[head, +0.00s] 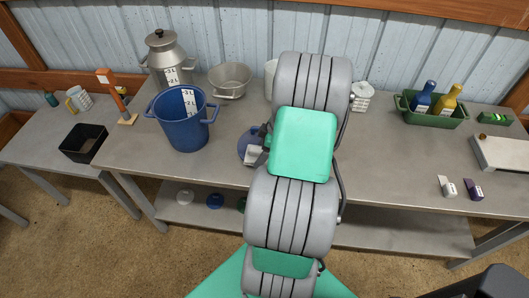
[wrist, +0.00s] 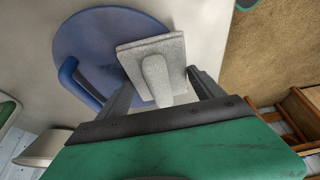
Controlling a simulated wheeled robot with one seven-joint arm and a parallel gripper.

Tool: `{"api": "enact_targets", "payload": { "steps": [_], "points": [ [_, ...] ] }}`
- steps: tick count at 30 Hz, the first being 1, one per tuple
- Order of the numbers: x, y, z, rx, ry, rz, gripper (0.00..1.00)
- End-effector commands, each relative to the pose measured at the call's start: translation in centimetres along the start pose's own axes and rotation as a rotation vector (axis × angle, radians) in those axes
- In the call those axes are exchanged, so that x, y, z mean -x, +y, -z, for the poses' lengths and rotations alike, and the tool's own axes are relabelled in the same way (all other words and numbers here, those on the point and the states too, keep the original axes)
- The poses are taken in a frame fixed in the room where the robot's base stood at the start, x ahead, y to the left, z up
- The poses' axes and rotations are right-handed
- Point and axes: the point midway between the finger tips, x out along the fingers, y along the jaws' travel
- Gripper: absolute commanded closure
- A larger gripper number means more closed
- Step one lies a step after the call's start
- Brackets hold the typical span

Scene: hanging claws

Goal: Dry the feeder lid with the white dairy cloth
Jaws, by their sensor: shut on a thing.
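The feeder lid is a blue disc with a raised loop handle, lying on the grey table; it shows in the wrist view (wrist: 92,38) and partly in the head view (head: 247,141). My gripper (wrist: 158,84) is shut on the white dairy cloth (wrist: 150,52), a pale speckled square pad with a raised grip part between my fingers. The cloth is over the right part of the lid, right of the handle; I cannot tell whether it touches. In the head view the cloth (head: 254,155) shows at the lid's front edge, and my arm hides most of the gripper.
A blue bucket (head: 187,130) stands left of the lid, with a metal can (head: 168,58) and a metal pot (head: 230,80) behind. A green crate (head: 432,117) with bottles stands right. Small containers (head: 474,190) stand at the right front. Table right of my arm is fairly clear.

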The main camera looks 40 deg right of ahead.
Motion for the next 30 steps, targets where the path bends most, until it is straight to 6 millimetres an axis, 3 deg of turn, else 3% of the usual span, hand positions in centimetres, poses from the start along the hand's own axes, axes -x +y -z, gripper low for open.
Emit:
{"api": "enact_targets", "payload": {
  "steps": [12,30],
  "points": [
    [-0.8,0.0,1.6,-0.001,0.0,0.0,0.56],
    [0.4,0.1,-1.4,-0.003,0.0,-0.002,0.56]
  ]
}}
